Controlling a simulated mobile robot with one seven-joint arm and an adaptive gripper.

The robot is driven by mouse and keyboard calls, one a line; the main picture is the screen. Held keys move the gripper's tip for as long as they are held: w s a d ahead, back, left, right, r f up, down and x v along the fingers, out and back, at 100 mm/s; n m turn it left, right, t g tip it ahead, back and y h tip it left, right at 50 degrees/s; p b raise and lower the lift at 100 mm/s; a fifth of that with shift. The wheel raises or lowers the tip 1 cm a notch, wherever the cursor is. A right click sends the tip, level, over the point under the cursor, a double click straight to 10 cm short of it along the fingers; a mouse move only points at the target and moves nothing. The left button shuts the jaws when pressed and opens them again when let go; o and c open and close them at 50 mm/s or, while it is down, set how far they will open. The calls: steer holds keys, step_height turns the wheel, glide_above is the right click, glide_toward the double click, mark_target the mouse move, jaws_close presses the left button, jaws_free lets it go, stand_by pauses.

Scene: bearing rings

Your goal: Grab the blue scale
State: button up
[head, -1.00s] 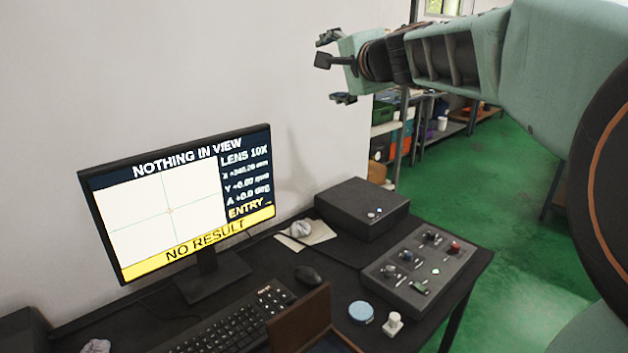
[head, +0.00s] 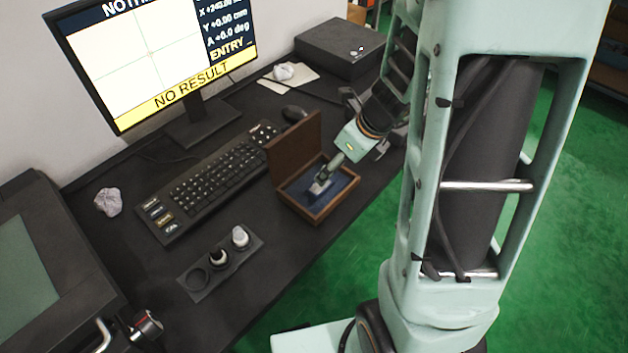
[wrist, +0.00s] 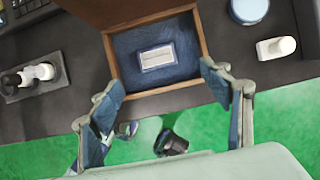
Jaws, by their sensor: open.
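A small rectangular blue-edged block with a pale face (wrist: 157,57), which looks like the blue scale, lies in an open wooden box with a blue lining (wrist: 190,80). In the head view the box (head: 319,213) stands near the desk's front edge, lid raised, and the block (head: 320,187) is partly covered by my gripper. My gripper (wrist: 160,92) is open and empty in the wrist view, its two fingers apart at the near side of the box. In the head view my gripper (head: 337,163) reaches over the box from the right.
A monitor (head: 150,60) stands behind.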

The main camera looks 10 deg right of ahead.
steer(key=b, duration=0.2)
glide_above(323, 187)
steer(key=s+d, duration=0.1)
steer(key=d, duration=0.1)
steer(key=f, duration=0.4)
steer(key=shift+a+f, duration=0.2)
steer(key=shift+f, duration=0.1)
steer(key=b+x, duration=0.1)
steer(key=x, duration=0.2)
steer(key=b+x, duration=0.1)
steer(key=x, duration=0.1)
steer(key=shift+s+a+f+b, duration=0.15)
steer(key=shift+s+a+b, duration=0.1)
steer(key=shift+b, duration=0.1)
steer(key=shift+c, duration=0.4)
steer(key=c, duration=1.2)
